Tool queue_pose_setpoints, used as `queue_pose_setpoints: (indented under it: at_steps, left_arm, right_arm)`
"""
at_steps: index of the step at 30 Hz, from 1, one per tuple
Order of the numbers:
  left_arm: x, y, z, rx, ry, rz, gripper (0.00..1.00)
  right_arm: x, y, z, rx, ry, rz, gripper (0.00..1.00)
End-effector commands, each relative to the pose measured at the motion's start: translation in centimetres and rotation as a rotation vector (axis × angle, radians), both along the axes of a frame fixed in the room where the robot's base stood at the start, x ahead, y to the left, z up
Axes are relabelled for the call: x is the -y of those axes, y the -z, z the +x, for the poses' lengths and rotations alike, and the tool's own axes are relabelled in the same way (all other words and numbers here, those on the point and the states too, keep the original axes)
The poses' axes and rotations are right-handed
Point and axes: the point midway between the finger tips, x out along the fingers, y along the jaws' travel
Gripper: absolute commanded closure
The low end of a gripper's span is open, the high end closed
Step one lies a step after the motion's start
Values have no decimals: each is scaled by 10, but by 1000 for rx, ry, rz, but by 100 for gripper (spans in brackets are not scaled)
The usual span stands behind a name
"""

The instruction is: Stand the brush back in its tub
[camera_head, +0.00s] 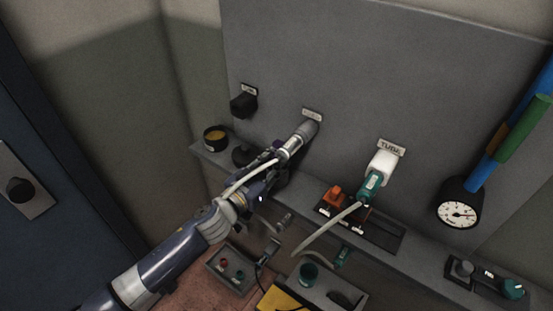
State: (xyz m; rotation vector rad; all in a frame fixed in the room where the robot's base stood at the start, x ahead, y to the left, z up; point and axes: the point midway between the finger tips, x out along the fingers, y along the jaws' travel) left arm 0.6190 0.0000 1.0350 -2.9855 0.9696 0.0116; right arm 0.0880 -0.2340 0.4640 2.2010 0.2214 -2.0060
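A small dark round tub (215,138) with yellow-brown contents stands at the left end of the grey ledge, with no brush visibly standing in it. I cannot identify the brush with certainty. My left arm comes in from the lower left. Its dark gripper (270,168) is over the ledge, to the right of the tub and just below a silver hose connector (292,146). The arm and the pale hose partly hide the fingers, so I cannot tell whether they are shut on anything. My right gripper is not in view.
A teal connector (371,186) hangs from a white socket (381,165). Orange-topped parts (334,194) sit in a dark recess. A pressure gauge (458,215) is at right. Below are a teal cup (308,273), a small teal item (343,255) and a button box (231,268).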

Motion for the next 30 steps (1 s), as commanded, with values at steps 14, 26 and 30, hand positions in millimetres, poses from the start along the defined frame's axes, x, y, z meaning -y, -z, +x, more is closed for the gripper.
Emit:
queue_pose_setpoints:
  at_steps: [14,26,30]
  left_arm:
    - [0,1,0,0,0,0,58]
    - [-29,2,-39,-3,0,1,58]
    - [-45,3,-62,-4,0,0,58]
  right_arm:
    - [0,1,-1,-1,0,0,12]
    - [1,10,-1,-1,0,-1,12]
    - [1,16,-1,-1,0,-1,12]
